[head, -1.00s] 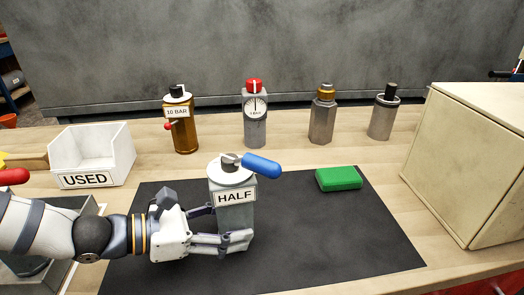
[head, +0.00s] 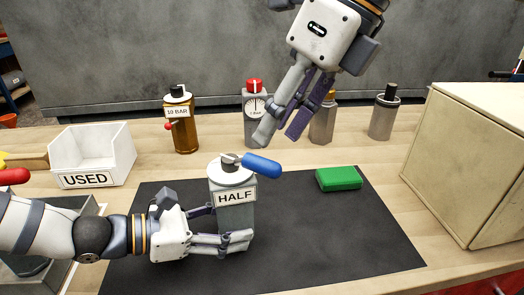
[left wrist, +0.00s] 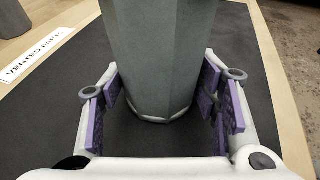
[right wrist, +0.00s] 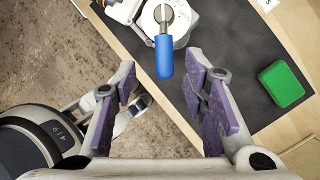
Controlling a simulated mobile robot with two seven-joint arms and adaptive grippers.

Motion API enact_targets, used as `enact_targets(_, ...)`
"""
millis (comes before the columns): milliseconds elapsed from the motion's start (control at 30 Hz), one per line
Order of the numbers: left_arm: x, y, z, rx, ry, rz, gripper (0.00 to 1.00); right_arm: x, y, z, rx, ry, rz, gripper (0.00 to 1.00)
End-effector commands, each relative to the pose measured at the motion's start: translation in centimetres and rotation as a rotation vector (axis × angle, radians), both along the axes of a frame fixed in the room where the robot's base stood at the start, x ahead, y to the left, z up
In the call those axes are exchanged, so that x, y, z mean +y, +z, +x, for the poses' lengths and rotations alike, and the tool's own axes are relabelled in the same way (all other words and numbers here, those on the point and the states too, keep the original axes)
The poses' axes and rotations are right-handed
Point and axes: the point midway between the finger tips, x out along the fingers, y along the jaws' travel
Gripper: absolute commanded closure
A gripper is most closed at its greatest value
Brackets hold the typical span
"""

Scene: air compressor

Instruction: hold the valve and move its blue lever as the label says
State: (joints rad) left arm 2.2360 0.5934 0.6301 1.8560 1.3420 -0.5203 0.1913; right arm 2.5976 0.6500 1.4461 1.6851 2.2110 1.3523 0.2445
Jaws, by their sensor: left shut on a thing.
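The grey valve (head: 236,216) stands upright on the black mat, with a label reading HALF on its side. Its blue lever (head: 262,166) points right from the white top in the head view. My left gripper (head: 236,241) is shut on the valve's lower body; the body (left wrist: 158,60) also shows between its pads in the left wrist view. My right gripper (head: 278,136) is open and empty, pointing down above and behind the valve. In the right wrist view the blue lever (right wrist: 164,58) lies ahead of the open fingers, apart from them.
A green block (head: 338,179) lies on the black mat (head: 330,240). Several canisters stand behind, including a brown one (head: 183,130). A white USED bin (head: 92,150) is at left. A beige box (head: 465,150) blocks the right side.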

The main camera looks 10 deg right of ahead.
Motion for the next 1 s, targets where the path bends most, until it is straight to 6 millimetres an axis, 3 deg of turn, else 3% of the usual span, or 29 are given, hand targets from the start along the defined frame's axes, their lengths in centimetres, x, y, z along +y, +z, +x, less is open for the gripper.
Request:
enact_targets(100, 0.0, -0.1, 0.0, 0.001, -0.001, 0.002, 0.67, 1.1, -2.6, 0.3, 0.003, 0.001, -0.002, 0.6)
enact_targets(233, 0.0, -0.1, 0.0, 0.001, -0.001, 0.002, 0.67, 2.0, -4.5, 0.6, 0.0, -0.001, 0.0, 0.6)
enact_targets(600, 0.0, -0.1, 0.0, 0.001, -0.001, 0.002, 0.67, 2.4, -5.4, 0.8, -0.002, -0.003, 0.001, 0.6)
enact_targets(767, 0.0, -0.1, 0.0, 0.001, -0.001, 0.002, 0.67, 2.4, -5.3, 0.8, -0.002, -0.003, 0.001, 0.97)
enact_targets(800, 0.0, -0.1, 0.0, 0.001, -0.001, 0.002, 0.67, 2.4, -5.3, 0.8, -0.002, -0.003, 0.001, 1.0)
enact_targets(1000, 0.0, -0.1, 0.0, 0.001, -0.001, 0.002, 0.67, 2.4, -5.3, 0.8, -0.003, -0.004, 0.002, 1.0)
